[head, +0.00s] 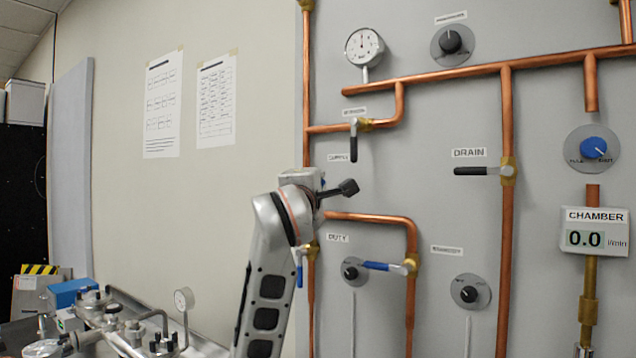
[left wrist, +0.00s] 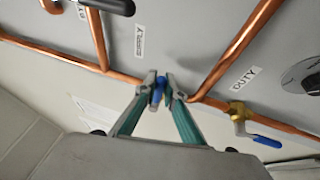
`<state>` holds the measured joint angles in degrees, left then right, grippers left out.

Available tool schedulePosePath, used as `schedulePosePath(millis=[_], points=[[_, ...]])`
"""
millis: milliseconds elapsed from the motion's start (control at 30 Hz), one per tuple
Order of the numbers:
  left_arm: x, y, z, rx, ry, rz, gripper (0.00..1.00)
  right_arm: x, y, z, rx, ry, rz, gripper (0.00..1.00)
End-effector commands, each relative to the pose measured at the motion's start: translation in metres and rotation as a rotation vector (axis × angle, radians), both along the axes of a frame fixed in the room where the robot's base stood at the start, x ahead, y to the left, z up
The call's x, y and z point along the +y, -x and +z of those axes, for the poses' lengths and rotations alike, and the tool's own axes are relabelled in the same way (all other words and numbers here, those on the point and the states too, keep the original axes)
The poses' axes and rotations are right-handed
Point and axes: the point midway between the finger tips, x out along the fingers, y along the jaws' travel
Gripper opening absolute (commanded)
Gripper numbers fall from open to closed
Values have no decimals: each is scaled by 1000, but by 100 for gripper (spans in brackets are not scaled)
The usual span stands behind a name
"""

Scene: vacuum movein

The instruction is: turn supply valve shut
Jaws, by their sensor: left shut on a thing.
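In the left wrist view my left gripper (left wrist: 159,88) is shut on a small blue handle (left wrist: 158,95), at the long copper pipe beside the label that appears to read SUPPLY (left wrist: 138,42). I take this handle to be the supply valve's. Its body and its angle to the pipe are hidden by the fingers. In the head view my left arm (head: 270,270) covers this part of the pipe, just below the supply label (head: 339,157). My right gripper is in neither view.
Below the arm, a blue lever (head: 299,272) hangs down by the DUTY label (head: 338,238). A black lever (head: 353,145) hangs above, and a black drain lever (head: 472,171) lies level. A cluttered bench (head: 130,330) stands lower left.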

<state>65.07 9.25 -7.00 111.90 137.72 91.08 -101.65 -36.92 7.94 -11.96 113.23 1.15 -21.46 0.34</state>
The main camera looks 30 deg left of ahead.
Motion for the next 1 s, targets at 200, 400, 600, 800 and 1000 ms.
schedulePosePath(millis=[200, 400, 600, 800, 1000], points=[[-1, -1, -2, 4, -1, -3, 0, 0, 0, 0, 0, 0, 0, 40], [-1, -1, -2, 4, 0, -3, 27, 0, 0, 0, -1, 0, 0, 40], [-1, -1, -1, 3, 0, -1, 27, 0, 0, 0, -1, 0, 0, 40], [-2, 6, -2, 0, -1, 0, 27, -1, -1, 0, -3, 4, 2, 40], [-13, 37, -7, -2, -2, -2, 27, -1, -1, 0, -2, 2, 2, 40]])
